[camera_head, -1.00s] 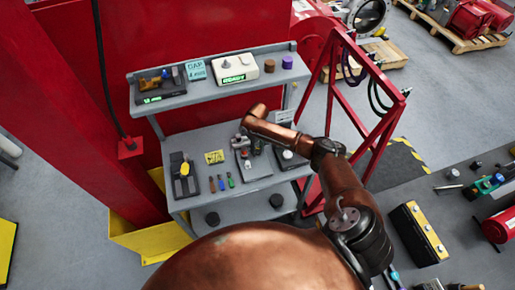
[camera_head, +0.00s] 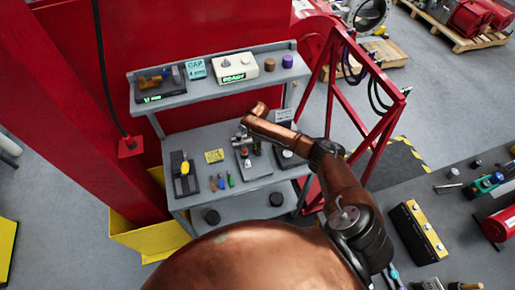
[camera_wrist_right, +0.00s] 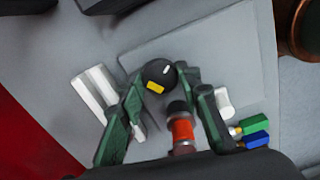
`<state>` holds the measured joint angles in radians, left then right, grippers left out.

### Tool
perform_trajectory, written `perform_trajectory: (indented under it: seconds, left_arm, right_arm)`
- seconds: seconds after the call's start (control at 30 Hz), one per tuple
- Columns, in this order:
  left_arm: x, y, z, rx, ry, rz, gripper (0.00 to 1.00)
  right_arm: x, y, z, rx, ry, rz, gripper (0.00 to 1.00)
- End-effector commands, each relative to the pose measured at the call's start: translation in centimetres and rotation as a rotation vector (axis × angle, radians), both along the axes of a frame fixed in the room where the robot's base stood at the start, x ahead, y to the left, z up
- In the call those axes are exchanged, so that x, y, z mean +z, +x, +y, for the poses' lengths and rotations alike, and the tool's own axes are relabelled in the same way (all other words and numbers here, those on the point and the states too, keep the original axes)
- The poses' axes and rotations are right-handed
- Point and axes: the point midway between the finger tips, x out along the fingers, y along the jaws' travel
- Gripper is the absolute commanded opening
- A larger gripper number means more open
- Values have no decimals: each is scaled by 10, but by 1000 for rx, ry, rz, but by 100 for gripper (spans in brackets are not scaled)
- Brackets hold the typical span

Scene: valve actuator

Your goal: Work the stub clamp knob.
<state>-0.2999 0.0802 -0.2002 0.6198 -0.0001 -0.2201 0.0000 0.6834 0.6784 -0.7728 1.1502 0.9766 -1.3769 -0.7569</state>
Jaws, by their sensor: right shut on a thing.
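The black round clamp knob (camera_wrist_right: 157,72), with a yellow mark and a white mark, shows in the right wrist view. My right gripper (camera_wrist_right: 164,80) has its two dark green fingers closed on either side of the knob. A red-banded cylinder (camera_wrist_right: 182,129) lies between the finger bases, below the knob. In the head view my right gripper (camera_head: 242,143) is over the grey fixture plate (camera_head: 256,170) on the bench, and the knob is too small to make out there. My left gripper is not in view.
A shelf (camera_head: 215,88) above the bench holds a white READY box (camera_head: 234,69) and a dark gauge tray (camera_head: 158,84). Small coloured tools (camera_head: 222,182) and a black-yellow device (camera_head: 184,175) stand left of the plate. A red frame (camera_head: 372,125) stands at right.

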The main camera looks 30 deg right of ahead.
Motion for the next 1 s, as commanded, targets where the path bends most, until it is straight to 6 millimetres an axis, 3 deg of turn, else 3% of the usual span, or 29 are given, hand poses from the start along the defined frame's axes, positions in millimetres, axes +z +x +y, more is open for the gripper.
perform_trajectory:
  seconds: [0.6,1.0]
  left_arm:
    - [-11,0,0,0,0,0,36]
    - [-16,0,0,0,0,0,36]
  right_arm:
    - [0,1,0,565,0,-2,7]
    - [1,1,0,786,0,-2,7]
